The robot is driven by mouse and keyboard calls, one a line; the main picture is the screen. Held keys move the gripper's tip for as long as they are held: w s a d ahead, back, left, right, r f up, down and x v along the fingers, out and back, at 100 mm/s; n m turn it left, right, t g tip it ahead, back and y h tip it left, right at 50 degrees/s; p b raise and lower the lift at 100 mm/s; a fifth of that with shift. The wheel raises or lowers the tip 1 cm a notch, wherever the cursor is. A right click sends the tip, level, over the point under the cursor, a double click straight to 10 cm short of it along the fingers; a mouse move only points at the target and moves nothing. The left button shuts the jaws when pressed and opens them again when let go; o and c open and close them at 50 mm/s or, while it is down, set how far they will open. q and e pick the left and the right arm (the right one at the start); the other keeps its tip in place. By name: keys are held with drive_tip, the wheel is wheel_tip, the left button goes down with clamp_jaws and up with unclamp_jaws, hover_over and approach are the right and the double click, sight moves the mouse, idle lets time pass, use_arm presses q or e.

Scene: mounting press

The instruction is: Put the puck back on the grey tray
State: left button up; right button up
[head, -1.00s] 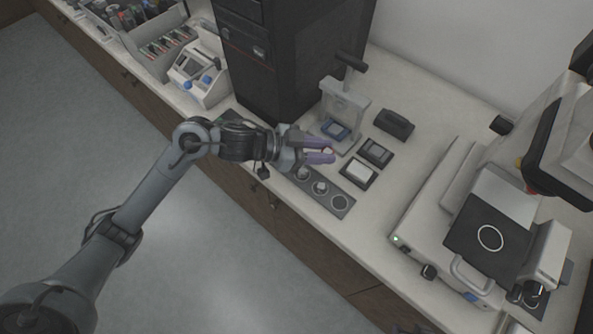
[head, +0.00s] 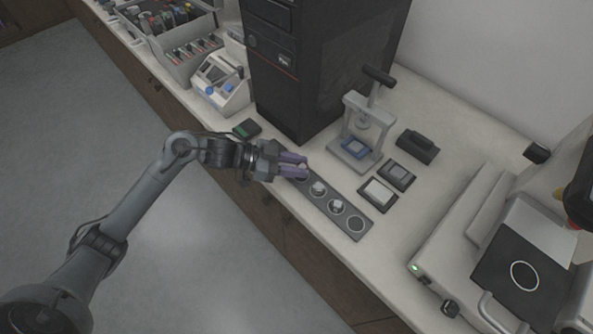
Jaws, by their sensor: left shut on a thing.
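My left gripper (head: 303,166) has purple fingers and is at the left end of the grey tray (head: 346,214). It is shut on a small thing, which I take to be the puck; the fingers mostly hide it. I cannot tell whether it touches the tray. The tray is a long strip with round places in a row. Two middle places hold small whitish pieces (head: 318,188), and the ringed place at the near right end (head: 356,224) looks empty. My right gripper is not in view.
A small hand press (head: 368,122) with a blue piece stands behind the tray. Two small square pads (head: 378,192) and a black block (head: 418,146) lie to its right. A black tower (head: 300,75) stands behind, and a larger machine (head: 470,240) is at the right.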

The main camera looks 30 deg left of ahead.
use_arm(q)
wheel_tip(320, 180, down, 2)
drive_tip(key=shift+f+b, duration=0.15)
drive_tip(key=shift+b, duration=0.15)
drive_tip(key=shift+f, duration=0.15)
drive_tip(key=o, duration=1)
drive_tip(key=shift+o, duration=0.2)
drive_tip(key=shift+r, duration=0.25)
drive_tip(key=p+v, duration=0.2)
drive_tip(key=v, duration=1)
drive_tip(key=shift+p, duration=0.3)
